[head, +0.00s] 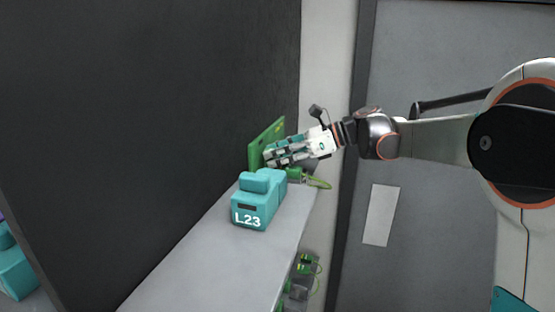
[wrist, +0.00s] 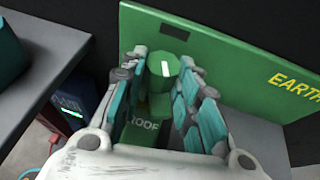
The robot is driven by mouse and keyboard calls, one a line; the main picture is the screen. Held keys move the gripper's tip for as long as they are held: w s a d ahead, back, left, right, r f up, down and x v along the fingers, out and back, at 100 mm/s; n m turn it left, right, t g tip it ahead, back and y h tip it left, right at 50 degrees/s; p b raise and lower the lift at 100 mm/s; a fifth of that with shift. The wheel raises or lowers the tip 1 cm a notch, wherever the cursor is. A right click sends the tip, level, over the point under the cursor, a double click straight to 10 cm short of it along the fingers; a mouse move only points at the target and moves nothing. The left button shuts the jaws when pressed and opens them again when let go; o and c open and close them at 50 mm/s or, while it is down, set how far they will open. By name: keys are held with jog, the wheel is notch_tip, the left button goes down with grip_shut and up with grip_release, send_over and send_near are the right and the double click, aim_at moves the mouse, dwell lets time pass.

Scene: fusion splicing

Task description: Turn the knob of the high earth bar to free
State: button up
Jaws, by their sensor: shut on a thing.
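The high earth bar is a green upright panel (head: 265,143) at the back of the grey shelf. In the wrist view the green panel (wrist: 222,60) carries yellow letters reading "EARTH", cut off at the right edge. Its round green knob (wrist: 163,68) has a white mark on its face, running nearly up and down in the picture. My gripper (head: 270,156) reaches in from the right, in front of the panel. In the wrist view its teal-padded fingers (wrist: 160,82) stand on both sides of the knob, shut on it. The head view hides the knob behind the fingers.
A teal box marked L23 (head: 257,205) stands on the grey shelf (head: 210,255), close below my gripper. A green cable (head: 318,183) lies near the shelf's right edge. A dark wall (head: 150,110) rises along the left. Small green-lit devices (head: 307,265) sit lower down.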

jog(key=shift+w+n+g, duration=0.15)
jog(key=shift+n+g, duration=0.65)
jog(key=shift+g, duration=0.1)
jog(key=o, duration=1.1)
jog(key=shift+d, duration=0.15)
jog(key=v, duration=1.1)
jog(key=shift+w+d+r, duration=0.1)
jog(key=shift+w+d, duration=0.05)
jog(key=shift+d, duration=0.3)
jog(key=shift+b, duration=0.3)
